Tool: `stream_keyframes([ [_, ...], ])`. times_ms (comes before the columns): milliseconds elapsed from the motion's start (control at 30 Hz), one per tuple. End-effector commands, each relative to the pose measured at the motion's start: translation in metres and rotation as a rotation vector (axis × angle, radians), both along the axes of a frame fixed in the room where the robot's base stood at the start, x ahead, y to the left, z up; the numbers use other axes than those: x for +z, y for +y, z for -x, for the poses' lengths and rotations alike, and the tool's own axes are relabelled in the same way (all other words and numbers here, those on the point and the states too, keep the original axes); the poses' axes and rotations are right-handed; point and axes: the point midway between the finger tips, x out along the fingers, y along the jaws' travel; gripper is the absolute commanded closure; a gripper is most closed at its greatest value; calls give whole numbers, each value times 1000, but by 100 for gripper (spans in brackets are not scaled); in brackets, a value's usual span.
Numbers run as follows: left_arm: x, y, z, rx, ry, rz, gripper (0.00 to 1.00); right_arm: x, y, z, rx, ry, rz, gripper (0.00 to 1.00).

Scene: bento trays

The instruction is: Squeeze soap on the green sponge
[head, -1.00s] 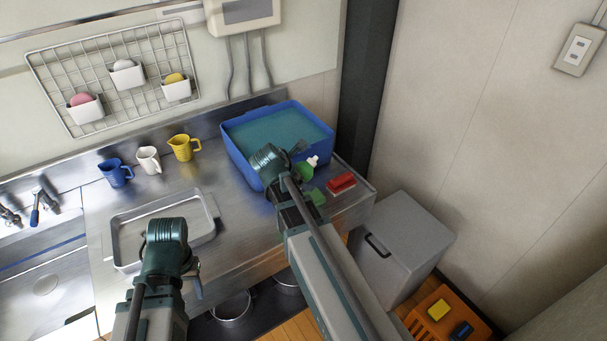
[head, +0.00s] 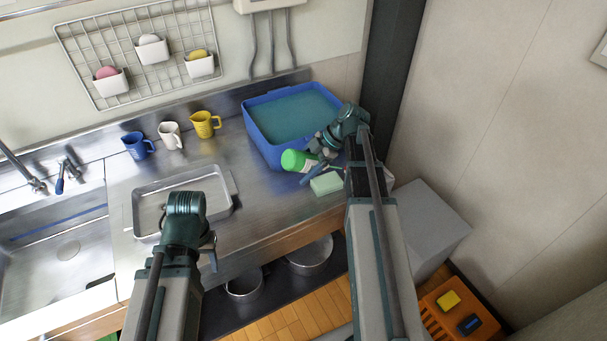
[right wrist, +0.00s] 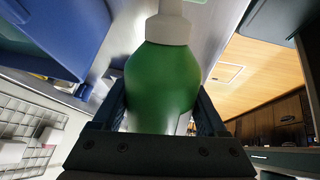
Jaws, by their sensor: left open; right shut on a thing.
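The green soap bottle (head: 294,160) is tipped over in the head view, its green body toward the left, above the counter in front of the blue tub. My right gripper (head: 318,160) is shut on it. In the right wrist view the bottle (right wrist: 163,82) sits between both fingers, with its white cap (right wrist: 168,28) pointing away from the gripper. The green sponge (head: 326,183) lies on the counter just below and right of the bottle, partly beside my right arm. My left gripper (head: 211,250) is open and empty in front of the metal tray.
The blue tub (head: 262,139) stands behind the bottle. A metal tray (head: 138,222) and blue, white and yellow cups (head: 204,124) are on the counter to the left. The sink (head: 50,250) is at far left. A grey bin (head: 432,215) stands to the right.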

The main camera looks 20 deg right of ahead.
Motion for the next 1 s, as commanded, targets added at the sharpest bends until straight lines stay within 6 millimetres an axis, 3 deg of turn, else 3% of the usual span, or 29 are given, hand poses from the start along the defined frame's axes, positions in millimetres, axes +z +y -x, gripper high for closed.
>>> stream_keyframes([
  [33,-16,0,0,0,0,0,50,-7,-9,-5,-6,5,-72,100],
  [100,-28,0,0,0,0,0,50,-5,-13,-5,-5,13,-170,100],
  [400,-63,0,0,0,0,0,50,8,-22,-3,0,36,-456,100],
  [1000,-69,0,0,0,0,0,50,16,-24,-2,-1,42,-530,100],
])
